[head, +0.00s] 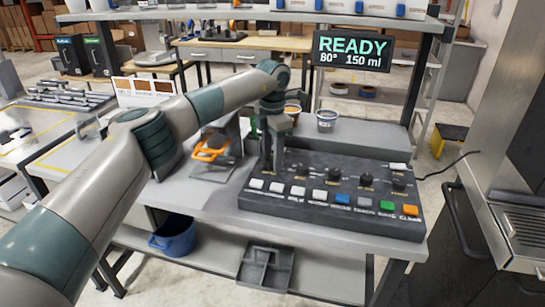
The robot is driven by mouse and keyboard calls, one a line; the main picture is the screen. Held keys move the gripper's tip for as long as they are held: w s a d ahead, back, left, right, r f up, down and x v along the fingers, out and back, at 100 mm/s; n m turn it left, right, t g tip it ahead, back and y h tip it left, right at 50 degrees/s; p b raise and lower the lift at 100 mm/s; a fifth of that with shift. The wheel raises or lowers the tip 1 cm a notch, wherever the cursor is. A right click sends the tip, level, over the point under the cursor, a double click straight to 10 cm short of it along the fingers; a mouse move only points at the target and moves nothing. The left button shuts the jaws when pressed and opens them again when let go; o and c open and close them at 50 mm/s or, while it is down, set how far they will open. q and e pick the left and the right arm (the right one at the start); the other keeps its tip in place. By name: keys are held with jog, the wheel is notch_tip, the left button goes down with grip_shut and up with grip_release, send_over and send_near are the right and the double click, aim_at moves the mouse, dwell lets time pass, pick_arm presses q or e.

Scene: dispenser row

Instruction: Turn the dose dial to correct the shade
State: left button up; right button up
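The dark control panel (325,208) lies on the grey bench, with a row of coloured and white buttons along its front and black dials behind them. One dial (334,174) shows clear of the arm, with more to its right. My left gripper (272,168) points down over the panel's left part, at the dial row. It hides what is beneath it, so I cannot tell which dial is there, whether it touches one, or whether the fingers are closed. A display (351,51) reads READY, 80°, 150 ml. A card with brown shade swatches (150,88) stands behind my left arm.
A cup (326,121) and a cup with amber contents (292,109) stand behind the panel. An orange-handled tool (208,153) sits left of it. A blue bucket (174,236) and a grey tray (265,267) are on the lower shelf. A steel machine (505,190) stands at right.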

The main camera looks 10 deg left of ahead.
aim_at(272, 161)
dwell(0.4)
pick_arm(q)
jog(key=shift+r, duration=0.65)
notch_tip(272, 161, up, 16)
jog(key=b, duration=0.2)
pick_arm(e)
jog(key=shift+s+d+f+g+h, duration=0.3)
jog(key=shift+s+d+f+g, duration=0.4)
jog(key=shift+d+f+g, duration=0.3)
